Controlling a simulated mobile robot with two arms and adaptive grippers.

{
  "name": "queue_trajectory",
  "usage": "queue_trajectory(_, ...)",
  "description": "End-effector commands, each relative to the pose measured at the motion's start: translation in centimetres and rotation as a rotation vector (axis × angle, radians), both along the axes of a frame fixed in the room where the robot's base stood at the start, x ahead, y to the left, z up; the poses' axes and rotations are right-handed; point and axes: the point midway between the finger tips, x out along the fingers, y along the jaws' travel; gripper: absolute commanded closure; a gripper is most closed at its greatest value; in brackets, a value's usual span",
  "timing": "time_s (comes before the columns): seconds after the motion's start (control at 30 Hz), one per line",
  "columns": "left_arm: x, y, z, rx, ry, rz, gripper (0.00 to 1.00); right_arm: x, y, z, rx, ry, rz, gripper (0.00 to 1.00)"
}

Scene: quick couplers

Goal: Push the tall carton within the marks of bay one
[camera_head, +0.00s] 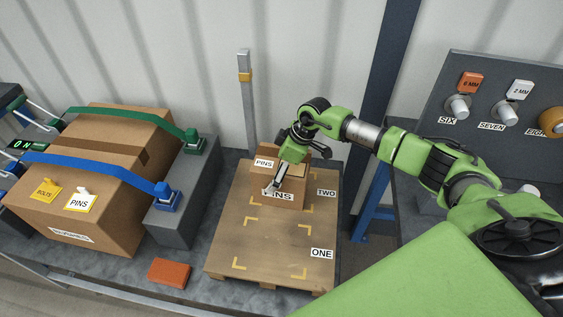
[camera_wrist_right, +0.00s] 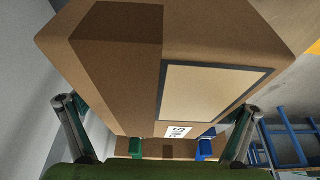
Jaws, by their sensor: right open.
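The tall brown carton (camera_head: 291,190) stands upright on the wooden pallet (camera_head: 229,214), at the end marked TWO. It carries PINS labels. Bay one, beside the ONE label (camera_head: 321,254), has yellow corner marks and lies bare at the near end. My right gripper (camera_head: 272,187) is open at the carton and hides part of its face. I cannot tell whether it touches. In the right wrist view the carton (camera_wrist_right: 120,60), with tape and a framed panel, fills the upper middle between the spread fingers (camera_wrist_right: 158,130). My left gripper is not in view.
A large strapped carton (camera_head: 105,185) with green and blue straps lies to the left beside a grey block (camera_head: 186,215). A red-orange block (camera_head: 168,273) lies left of the pallet. A post (camera_head: 246,105) stands behind; a knob panel (camera_head: 490,100) is at right.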

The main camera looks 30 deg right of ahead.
Motion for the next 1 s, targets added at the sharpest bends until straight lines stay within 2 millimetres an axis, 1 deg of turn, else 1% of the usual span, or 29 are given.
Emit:
queue_trajectory(0.1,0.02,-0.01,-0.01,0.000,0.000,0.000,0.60,0.12,0.09,-0.51,-0.001,0.000,-0.001,0.00)
queue_trajectory(0.37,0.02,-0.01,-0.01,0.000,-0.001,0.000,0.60,0.13,0.13,-0.60,-0.001,0.000,0.000,0.00)
queue_trajectory(0.4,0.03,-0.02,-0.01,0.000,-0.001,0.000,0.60,0.13,0.14,-0.58,-0.001,0.001,0.000,0.03)
queue_trajectory(0.47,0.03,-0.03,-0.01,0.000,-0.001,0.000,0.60,0.13,0.14,-0.58,-0.001,0.001,0.000,0.18)
queue_trajectory(0.5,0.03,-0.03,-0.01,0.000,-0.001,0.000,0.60,0.13,0.14,-0.58,-0.001,0.001,0.000,0.29)
queue_trajectory(0.57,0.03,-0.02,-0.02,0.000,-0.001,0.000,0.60,0.12,0.14,-0.60,-0.001,0.001,0.000,0.44)
queue_trajectory(0.6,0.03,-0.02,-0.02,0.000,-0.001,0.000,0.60,0.11,0.15,-0.60,-0.001,0.001,0.000,0.55)
queue_trajectory(0.83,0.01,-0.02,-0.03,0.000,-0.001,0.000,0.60,0.05,0.12,-0.69,-0.001,0.002,-0.001,0.56)
queue_trajectory(1.0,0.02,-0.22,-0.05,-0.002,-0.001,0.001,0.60,-0.06,-0.30,-0.82,-0.001,0.005,0.002,0.57)
